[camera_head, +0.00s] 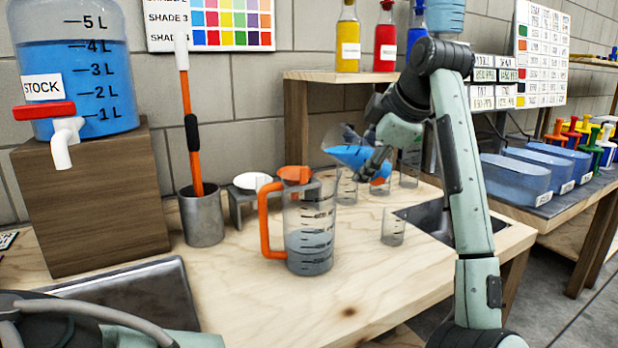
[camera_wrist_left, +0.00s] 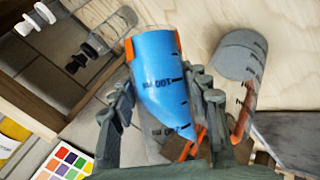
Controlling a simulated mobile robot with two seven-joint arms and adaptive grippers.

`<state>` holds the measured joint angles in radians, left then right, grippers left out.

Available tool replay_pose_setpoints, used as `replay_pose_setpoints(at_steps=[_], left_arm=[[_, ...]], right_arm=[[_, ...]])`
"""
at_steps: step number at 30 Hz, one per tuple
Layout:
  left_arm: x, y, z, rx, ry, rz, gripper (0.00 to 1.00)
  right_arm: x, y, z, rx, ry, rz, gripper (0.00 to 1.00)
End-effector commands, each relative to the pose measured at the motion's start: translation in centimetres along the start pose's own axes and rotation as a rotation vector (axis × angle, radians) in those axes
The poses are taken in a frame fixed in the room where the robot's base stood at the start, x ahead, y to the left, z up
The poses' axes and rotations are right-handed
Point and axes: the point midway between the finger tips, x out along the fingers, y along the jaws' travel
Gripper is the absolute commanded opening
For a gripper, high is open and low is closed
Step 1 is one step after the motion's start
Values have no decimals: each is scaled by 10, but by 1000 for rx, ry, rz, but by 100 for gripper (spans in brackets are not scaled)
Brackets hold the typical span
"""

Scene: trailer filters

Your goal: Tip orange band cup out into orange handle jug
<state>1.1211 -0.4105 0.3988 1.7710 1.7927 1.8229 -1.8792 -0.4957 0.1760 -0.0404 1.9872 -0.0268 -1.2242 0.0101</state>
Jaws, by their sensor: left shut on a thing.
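My left gripper (camera_head: 372,150) is shut on a clear cup (camera_head: 333,139) with an orange band and blue liquid inside. The cup is tilted, with its mouth toward the left, up and right of the jug. The left wrist view shows the cup (camera_wrist_left: 160,85) between the fingers (camera_wrist_left: 158,112), with blue liquid along its wall. The orange handle jug (camera_head: 310,225) stands upright on the bench, with greyish liquid in its lower part and its handle on the left. It also shows in the left wrist view (camera_wrist_left: 241,58). No stream is visible. My right gripper is not in view.
Several clear beakers (camera_head: 393,226) stand right of and behind the jug, near a sink (camera_head: 440,220). A metal pot (camera_head: 202,218) with an orange-handled tool stands left. A blue stock tank (camera_head: 75,70) sits on a wooden block. The bench in front of the jug is clear.

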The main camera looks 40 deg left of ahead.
Motion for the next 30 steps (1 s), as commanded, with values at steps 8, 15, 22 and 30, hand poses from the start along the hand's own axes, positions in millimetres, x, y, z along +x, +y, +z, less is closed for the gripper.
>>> replay_pose_setpoints(at_steps=[8, 15, 22, 30], left_arm=[[-3, 3, 0, -26, -26, 15, 3], [-4, 4, -1, -48, -47, 24, 3], [-6, 6, -1, -68, -66, 34, 3], [-8, 8, -2, -88, -85, 44, 3]], right_arm=[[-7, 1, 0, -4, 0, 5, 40], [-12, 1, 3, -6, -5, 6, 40], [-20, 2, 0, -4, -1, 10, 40], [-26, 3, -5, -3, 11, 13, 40]])
